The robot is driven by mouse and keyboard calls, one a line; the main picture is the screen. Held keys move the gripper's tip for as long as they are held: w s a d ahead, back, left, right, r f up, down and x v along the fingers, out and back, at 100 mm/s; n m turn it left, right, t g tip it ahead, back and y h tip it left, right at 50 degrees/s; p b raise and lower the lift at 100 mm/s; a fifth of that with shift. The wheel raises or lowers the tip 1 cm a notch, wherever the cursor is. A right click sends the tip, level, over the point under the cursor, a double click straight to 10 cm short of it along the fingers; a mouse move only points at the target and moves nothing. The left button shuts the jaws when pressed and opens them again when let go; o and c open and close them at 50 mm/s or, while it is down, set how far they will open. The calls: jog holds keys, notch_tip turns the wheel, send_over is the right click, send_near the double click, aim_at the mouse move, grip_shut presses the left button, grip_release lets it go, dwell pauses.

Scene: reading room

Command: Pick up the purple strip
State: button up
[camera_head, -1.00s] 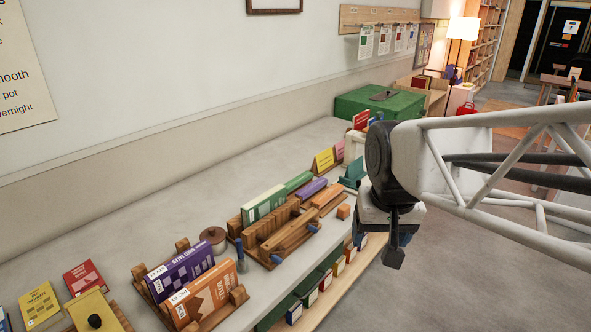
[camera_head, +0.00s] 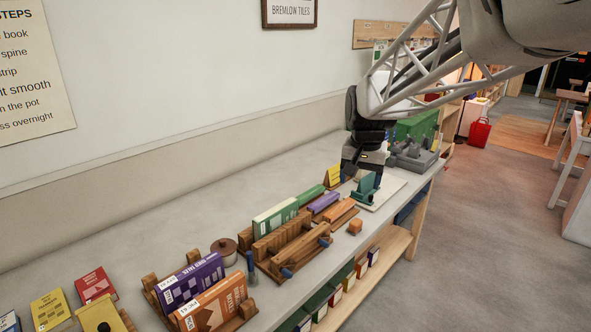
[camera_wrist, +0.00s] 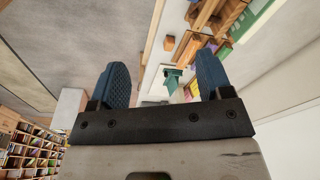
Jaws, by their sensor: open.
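The purple strip (camera_head: 324,202) lies on a wooden holder on the counter, between a green strip (camera_head: 309,194) at its upper left and an orange strip (camera_head: 340,209) at its lower right. My gripper (camera_head: 362,172) hangs over the counter to the right of and beyond the strips, apart from them. In the wrist view its two blue fingers (camera_wrist: 165,68) are wide apart with nothing held between them.
A teal stand (camera_head: 367,187) is just below my gripper. A small orange block (camera_head: 355,227) sits near the counter edge. A wooden rack with a green book (camera_head: 275,217) stands left of the strips. Purple and orange books (camera_head: 194,281) stand nearer.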

jog(key=w+f+m, duration=0.1)
jog(key=w+f, duration=0.2)
jog(key=w, duration=0.7)
jog(key=m+g, duration=0.2)
jog(key=m, duration=0.2)
send_over(325, 199)
jog(key=f, duration=1.4)
jog(key=s+f, duration=0.1)
jog(key=f, duration=0.6)
jog(key=shift+f, duration=0.2)
jog(key=shift+w+f, duration=0.25)
jog(key=shift+w, duration=0.05)
jog(key=shift+f, duration=1.3)
jog(key=shift+f, duration=0.1)
jog(key=shift+f, duration=2.5)
